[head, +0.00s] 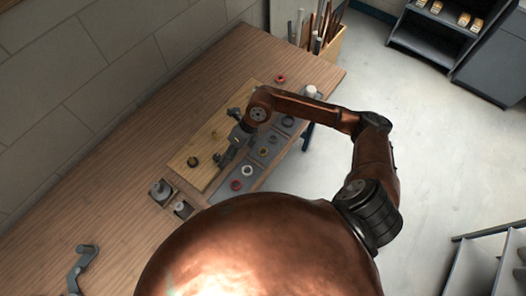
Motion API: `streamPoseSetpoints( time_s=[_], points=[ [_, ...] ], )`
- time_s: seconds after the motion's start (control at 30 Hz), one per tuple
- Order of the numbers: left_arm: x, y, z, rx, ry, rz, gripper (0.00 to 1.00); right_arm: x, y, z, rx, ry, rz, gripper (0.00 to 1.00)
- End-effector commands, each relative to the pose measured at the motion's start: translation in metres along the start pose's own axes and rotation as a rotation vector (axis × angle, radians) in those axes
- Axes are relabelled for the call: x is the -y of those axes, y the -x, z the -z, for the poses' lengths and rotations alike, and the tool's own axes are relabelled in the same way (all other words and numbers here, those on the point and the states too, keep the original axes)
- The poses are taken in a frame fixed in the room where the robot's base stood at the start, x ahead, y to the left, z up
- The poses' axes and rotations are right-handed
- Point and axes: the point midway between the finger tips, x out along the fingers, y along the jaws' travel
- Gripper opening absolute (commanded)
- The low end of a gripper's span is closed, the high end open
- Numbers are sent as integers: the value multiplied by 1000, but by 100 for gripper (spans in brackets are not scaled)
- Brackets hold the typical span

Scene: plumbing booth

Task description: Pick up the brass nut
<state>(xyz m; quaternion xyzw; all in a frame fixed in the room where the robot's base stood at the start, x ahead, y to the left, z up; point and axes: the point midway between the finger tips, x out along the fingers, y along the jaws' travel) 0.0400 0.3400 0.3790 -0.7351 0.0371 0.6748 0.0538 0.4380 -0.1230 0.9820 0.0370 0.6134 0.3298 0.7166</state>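A small brass-coloured ring, which looks like the brass nut (264,152), lies in a compartment of the grey tray (256,165) on the workbench. My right gripper (224,160) reaches in from the right and hangs over the wooden board (206,172), left of the nut and apart from it in the picture. Its fingers are small and dark here, so I cannot tell whether they are open or shut. I see nothing clearly held in it. My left gripper does not show.
A red ring (236,185) and a white ring (247,171) lie in nearby compartments. A dark ring (193,160) sits on the board. Grey fixtures (161,191) stand at the board's near end. A grey angled object (80,267) lies lower left.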

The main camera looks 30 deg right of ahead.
Motion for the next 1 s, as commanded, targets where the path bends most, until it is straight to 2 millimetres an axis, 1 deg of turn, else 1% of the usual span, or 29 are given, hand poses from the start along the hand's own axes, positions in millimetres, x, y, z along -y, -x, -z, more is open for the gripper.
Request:
streamPoseSetpoints(
  time_s=[0.03, 0.1, 0.2, 0.3, 0.37, 0.43, 0.67, 0.8, 0.9, 1.0],
  points=[
    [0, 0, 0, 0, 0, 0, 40, 34, 10, 6, -57, 6, 118, 35],
    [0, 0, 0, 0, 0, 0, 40, 74, 25, 17, -131, -1, 258, 35],
    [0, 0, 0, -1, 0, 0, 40, 112, 47, 28, -201, -21, 398, 35],
    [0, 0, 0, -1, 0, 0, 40, 131, 59, 34, -238, -36, 469, 35],
    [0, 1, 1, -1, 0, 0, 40, 137, 59, 36, -247, -41, 487, 35],
    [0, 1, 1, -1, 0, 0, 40, 141, 54, 39, -252, -43, 491, 35],
    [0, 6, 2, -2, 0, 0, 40, 150, 33, 47, -251, -42, 487, 35],
    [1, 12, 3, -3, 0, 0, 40, 156, 16, 57, -251, -43, 486, 35],
    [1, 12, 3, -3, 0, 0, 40, 162, 4, 59, -249, -42, 486, 35],
    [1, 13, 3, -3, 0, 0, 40, 166, -2, 61, -248, -41, 486, 35]
  ],
)
